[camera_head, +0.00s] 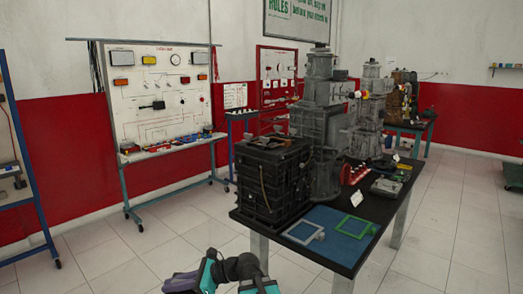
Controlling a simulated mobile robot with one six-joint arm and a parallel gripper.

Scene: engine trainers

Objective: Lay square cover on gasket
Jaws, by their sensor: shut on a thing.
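A blue mat (335,249) lies at the near end of the dark table. On it are a pale grey square frame (290,236) and a green square frame (339,220), each with a small tab at its right. I cannot tell which piece, if either, is the gasket. I cannot make out the square cover. A black engine block (270,190) stands left of the mat, its top partly open with brownish parts inside, too small to tell apart. Parts of my arm show at the bottom edge, left of the table; my gripper is not visible.
Tall grey engines (321,115) stand behind the block on the dark table (310,256). A small white card (357,198) and grey parts (386,187) lie near its right edge. A wiring board (160,95) stands at left. The tiled floor (440,245) right of the table is clear.

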